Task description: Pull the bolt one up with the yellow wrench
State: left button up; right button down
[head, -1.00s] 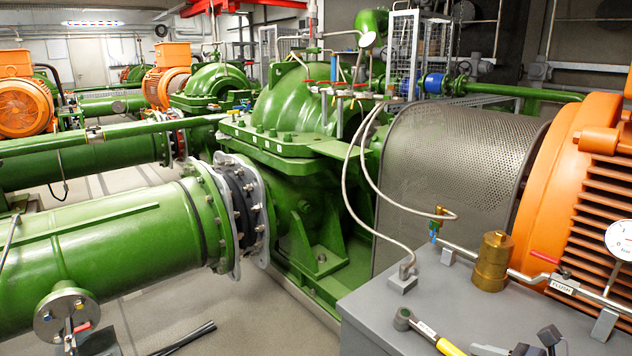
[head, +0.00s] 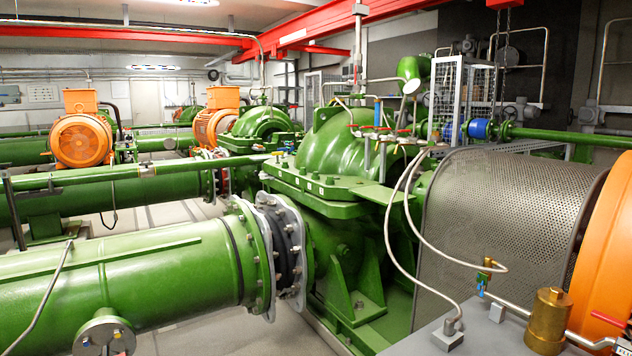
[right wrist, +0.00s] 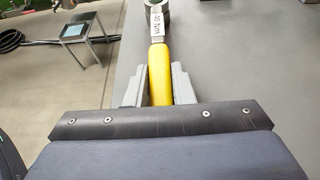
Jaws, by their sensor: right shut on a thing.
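In the right wrist view, the yellow wrench (right wrist: 160,76) has a yellow handle and a grey head end with a white label printed with a torque value in Nm. My right gripper (right wrist: 160,84) is shut on the yellow handle, with one grey finger on each side. The wrench is over or on a grey surface; I cannot tell whether it touches it. In the head view, the green pump casing (head: 335,150) has a flange with several bolts. I cannot tell which is bolt one. Neither gripper shows in the head view, and the left gripper is in no frame.
A grey bench top (head: 425,338) stands at the lower right, carrying a brass cylinder (head: 548,318) and pipe fittings. Thin hoses loop from it to the casing. A perforated guard (head: 500,215) stands behind. A small table (right wrist: 80,35) stands on the floor in the wrist view.

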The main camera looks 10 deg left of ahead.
jog(key=shift+r, duration=0.15)
dwell(0.4)
notch_tip(320, 180, up, 6)
jog(key=p, duration=0.5)
jog(key=shift+p, duration=0.35)
